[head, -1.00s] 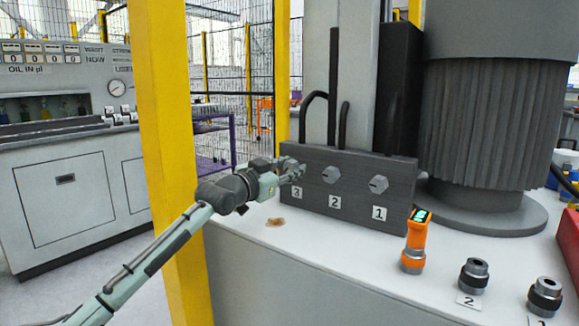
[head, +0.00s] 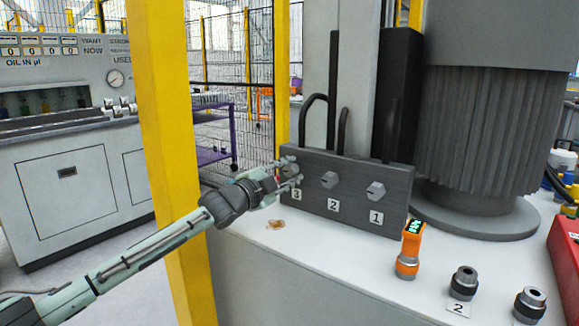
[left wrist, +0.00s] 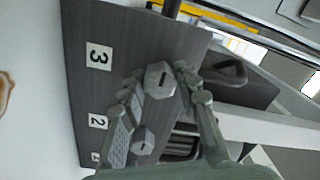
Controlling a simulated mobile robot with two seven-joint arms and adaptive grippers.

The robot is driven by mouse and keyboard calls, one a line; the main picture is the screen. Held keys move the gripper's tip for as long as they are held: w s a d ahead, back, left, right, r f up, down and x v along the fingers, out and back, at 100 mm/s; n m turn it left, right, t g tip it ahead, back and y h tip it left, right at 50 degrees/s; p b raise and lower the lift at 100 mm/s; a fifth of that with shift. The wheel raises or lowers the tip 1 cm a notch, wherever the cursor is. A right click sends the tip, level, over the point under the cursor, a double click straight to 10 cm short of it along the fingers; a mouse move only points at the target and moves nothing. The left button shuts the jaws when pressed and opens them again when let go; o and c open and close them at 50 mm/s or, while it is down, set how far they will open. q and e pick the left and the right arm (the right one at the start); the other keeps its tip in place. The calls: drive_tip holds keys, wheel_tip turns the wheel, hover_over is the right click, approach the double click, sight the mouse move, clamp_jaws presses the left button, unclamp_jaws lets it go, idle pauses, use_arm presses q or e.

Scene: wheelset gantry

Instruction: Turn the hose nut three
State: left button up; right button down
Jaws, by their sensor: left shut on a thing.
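The dark manifold block (head: 352,205) carries three grey hexagonal hose nuts in a row, with labels 3, 2 and 1 below them. Hose nut three (left wrist: 160,80) is at the left end, with a dark line on its face. My left gripper (head: 291,172) is at that nut and partly hides it in the head view. In the left wrist view its fingers (left wrist: 156,84) lie on either side of nut three, shut on it. Hose nut two (head: 329,180) and hose nut one (head: 376,191) are free. My right gripper is not in view.
An orange tool with a green display (head: 410,248) stands on the white bench, right of the block. Black-and-grey fittings (head: 463,283) stand farther right. A yellow post (head: 166,130) rises close behind my left arm. A brown stain (head: 276,225) marks the bench.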

use_arm(q)
drive_tip(key=shift+m, duration=0.5)
drive_tip(key=o, duration=1.2)
drive_tip(key=shift+c, duration=0.2)
drive_tip(key=v, duration=1.2)
drive_tip(key=shift+a, duration=0.1)
